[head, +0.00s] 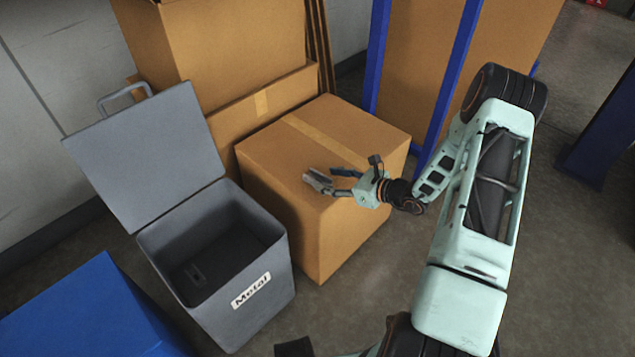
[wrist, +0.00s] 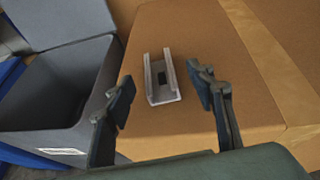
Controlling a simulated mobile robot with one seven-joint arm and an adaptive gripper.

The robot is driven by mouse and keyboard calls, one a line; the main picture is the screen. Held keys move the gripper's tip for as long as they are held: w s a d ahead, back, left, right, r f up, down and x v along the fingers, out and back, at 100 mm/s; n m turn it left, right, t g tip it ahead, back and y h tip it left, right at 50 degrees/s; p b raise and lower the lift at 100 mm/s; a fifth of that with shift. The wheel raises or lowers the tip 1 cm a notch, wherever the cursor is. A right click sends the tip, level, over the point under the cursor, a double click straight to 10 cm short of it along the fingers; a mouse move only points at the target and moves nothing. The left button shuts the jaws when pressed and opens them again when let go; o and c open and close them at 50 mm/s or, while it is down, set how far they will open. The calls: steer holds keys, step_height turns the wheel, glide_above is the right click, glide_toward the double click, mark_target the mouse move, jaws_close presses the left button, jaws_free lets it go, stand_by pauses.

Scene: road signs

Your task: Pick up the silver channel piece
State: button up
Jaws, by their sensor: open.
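The silver channel piece (wrist: 161,80) lies on top of the cardboard box (wrist: 190,30) in the wrist view. It is a short U-shaped piece with raised side walls and a dark patch in its floor. My gripper (wrist: 165,97) is open, with one finger on the left of the piece and one on the right, both apart from it in the picture. In the head view, my gripper (head: 332,180) is over the top of the same box (head: 320,125). The piece is hard to make out there beside the fingers.
A grey bin (head: 228,275) labelled "Metal" stands left of the box with its lid (head: 150,155) open. A blue container (head: 85,310) is at the lower left. More cardboard boxes (head: 215,40) stand behind. Blue rack posts (head: 455,85) rise behind my arm.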

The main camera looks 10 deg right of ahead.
mark_target(318, 177)
steer(key=b+x, duration=0.1)
steer(key=x, duration=0.4)
steer(key=shift+s+a+b, duration=0.1)
steer(key=shift+b, duration=0.25)
steer(key=shift+r, duration=0.1)
steer(key=c, duration=1.3)
